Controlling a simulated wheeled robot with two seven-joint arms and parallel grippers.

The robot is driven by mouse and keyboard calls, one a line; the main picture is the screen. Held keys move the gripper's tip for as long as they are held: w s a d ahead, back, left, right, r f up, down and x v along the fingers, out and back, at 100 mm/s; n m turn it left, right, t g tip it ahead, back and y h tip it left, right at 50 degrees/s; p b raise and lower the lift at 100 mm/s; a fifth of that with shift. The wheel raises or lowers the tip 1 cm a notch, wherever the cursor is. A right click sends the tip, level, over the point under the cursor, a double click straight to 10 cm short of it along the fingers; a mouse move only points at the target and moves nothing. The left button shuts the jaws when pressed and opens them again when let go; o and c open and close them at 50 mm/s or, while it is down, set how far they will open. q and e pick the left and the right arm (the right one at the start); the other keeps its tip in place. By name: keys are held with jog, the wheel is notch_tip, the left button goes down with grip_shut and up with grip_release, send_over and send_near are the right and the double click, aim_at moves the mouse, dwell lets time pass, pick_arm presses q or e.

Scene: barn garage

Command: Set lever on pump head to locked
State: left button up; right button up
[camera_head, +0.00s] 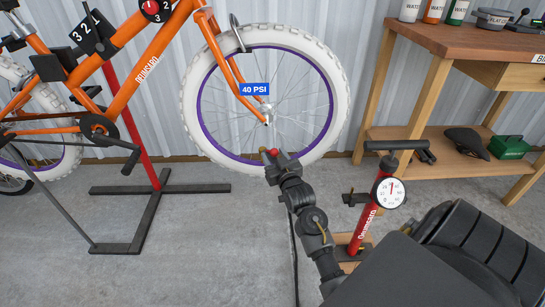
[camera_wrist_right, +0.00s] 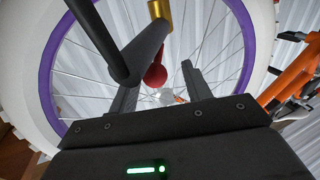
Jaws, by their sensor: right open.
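The bicycle's front wheel (camera_head: 318,140), with a white tyre and purple rim, stands raised with a "40 PSI" label (camera_head: 255,89) over it. My right gripper (camera_head: 272,153) is open at the lower part of this wheel. In the right wrist view, the lever's red knob (camera_wrist_right: 155,76) shows between my right gripper's open fingers (camera_wrist_right: 160,88); contact cannot be told. A black pump head (camera_wrist_right: 148,48) with a gold fitting (camera_wrist_right: 160,10) is just beyond the fingers, partly over the left one. The lever's exact position is unclear. My left gripper is out of view.
The red floor pump (camera_head: 370,222) with its round gauge (camera_head: 389,193) stands right of my right arm. A black hose (camera_head: 294,245) runs beside the arm. A wooden workbench (camera_head: 460,42) is at the right; a black bike stand (camera_head: 150,189) is at the left.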

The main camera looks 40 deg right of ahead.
jog(key=shift+x, duration=1)
jog(key=c, duration=1)
